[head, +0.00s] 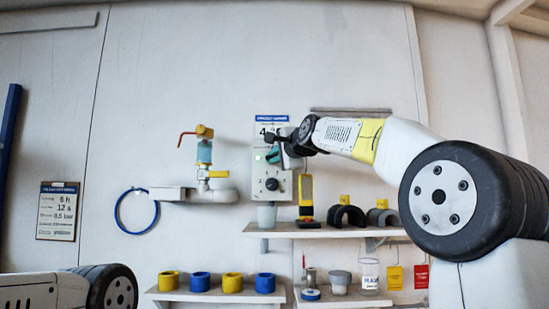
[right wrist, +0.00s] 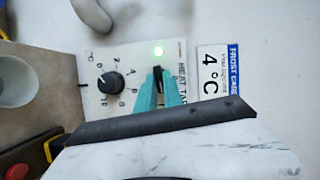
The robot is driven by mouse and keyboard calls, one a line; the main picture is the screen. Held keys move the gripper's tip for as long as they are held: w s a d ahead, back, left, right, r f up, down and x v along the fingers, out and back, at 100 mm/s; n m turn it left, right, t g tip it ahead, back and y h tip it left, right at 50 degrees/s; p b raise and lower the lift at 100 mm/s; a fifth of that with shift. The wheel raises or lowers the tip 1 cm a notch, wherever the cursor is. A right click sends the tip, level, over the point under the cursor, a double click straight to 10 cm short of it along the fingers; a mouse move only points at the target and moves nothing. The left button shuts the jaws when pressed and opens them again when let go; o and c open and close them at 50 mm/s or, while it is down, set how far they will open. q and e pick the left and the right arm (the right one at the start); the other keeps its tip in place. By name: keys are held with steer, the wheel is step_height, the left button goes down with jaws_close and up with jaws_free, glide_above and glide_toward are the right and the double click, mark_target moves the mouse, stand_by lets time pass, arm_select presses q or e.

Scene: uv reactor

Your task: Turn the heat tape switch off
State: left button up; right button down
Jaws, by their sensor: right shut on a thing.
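The heat tape box (head: 271,187) is a pale panel on the wall, with a black knob that also shows in the right wrist view (right wrist: 110,82). Its green lamp (right wrist: 158,51) is lit. The black heat tape switch (right wrist: 157,71) sits beside the lamp in the right wrist view. My right gripper (head: 273,154) is at the upper part of the box. Its teal fingertips (right wrist: 158,88) are closed in on the switch, one on each side, and partly cover the lettering. The switch is too small to read its position. Only a link of my left arm shows; its gripper is out of view.
A "4 °C" sign (right wrist: 218,75) is beside the box. A shelf (head: 325,230) below bears a cup (head: 267,215), a yellow-black device (head: 306,195) and dark half-round pieces. Pipework with a yellow valve (head: 205,174) is to the left.

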steer(key=n+g, duration=0.1)
steer(key=n, duration=0.2)
steer(key=shift+r+h, duration=0.15)
steer(key=shift+h, duration=0.25)
steer(key=n+h, duration=0.1)
steer(key=n+g, duration=0.1)
steer(key=n, duration=0.1)
steer(key=shift+a+r+h, duration=0.1)
steer(key=shift+a+h, duration=0.1)
steer(key=shift+h, duration=0.2)
steer(key=n+h, duration=0.2)
steer(key=n, duration=0.1)
steer(key=shift+a+r+n+g, duration=0.1)
steer(key=shift+a+n+g, duration=0.1)
steer(key=shift+n+g, duration=0.1)
steer(key=shift+a+n+h, duration=0.1)
steer(key=shift+n+h, duration=0.8)
steer(key=shift+n, duration=0.5)
steer(key=c, duration=1.5)
jaws_free()
